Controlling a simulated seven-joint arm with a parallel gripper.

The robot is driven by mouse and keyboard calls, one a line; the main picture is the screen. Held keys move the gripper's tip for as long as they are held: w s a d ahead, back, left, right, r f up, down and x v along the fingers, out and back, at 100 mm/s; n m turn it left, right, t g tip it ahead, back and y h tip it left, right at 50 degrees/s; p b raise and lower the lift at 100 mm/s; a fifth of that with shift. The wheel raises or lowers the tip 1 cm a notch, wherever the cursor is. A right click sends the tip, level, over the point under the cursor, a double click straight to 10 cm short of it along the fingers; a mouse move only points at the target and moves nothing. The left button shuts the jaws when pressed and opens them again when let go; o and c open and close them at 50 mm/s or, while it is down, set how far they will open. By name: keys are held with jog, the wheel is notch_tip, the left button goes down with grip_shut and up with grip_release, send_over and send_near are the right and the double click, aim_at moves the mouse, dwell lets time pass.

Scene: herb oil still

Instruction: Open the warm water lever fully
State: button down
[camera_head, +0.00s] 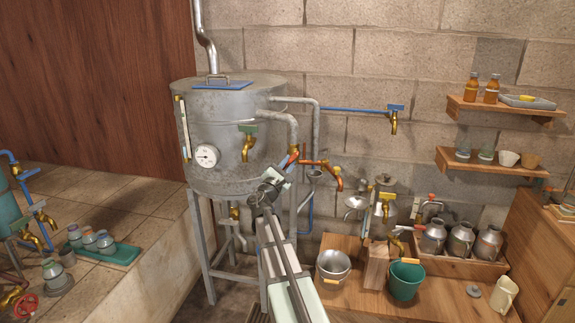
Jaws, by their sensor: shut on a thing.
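A copper-coloured warm water pipe with a brass spout (337,180) runs beside the grey metal tank, at the middle of the head view. The orange-red warm water lever (293,154) shows at its left end, just above my gripper. My gripper (279,172) is at the lever, in front of the tank's right side, and its jaws appear shut on it. The fingers hide part of the lever, so its exact angle cannot be told. No water flow can be made out at the spout.
The tank (232,112) stands on metal legs, with a gauge and a brass tap in front. A blue pipe with a blue-handled tap (394,115) is at upper right. A steel bucket (333,266), a green bucket (405,280) and several metal cans stand on the wooden bench.

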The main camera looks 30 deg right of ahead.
jog(key=n+t, duration=0.1)
jog(key=n, duration=0.1)
jog(key=n+t, duration=0.1)
jog(key=n, duration=0.2)
jog(key=shift+s+t+y, duration=0.15)
jog(key=shift+t+y, duration=0.15)
jog(key=shift+y, duration=0.1)
jog(key=n+t+y, duration=0.1)
jog(key=n, duration=0.2)
jog(key=n+t, duration=0.1)
jog(key=n, duration=0.2)
jog(key=shift+d+t+y, duration=0.1)
jog(key=shift+t+y, duration=0.2)
jog(key=shift+y, duration=0.1)
jog(key=shift+n, duration=0.5)
jog(key=c, duration=1.1)
grip_release()
jog(key=v, duration=1.4)
jog(key=shift+s+d, duration=0.1)
jog(key=shift+d, duration=0.05)
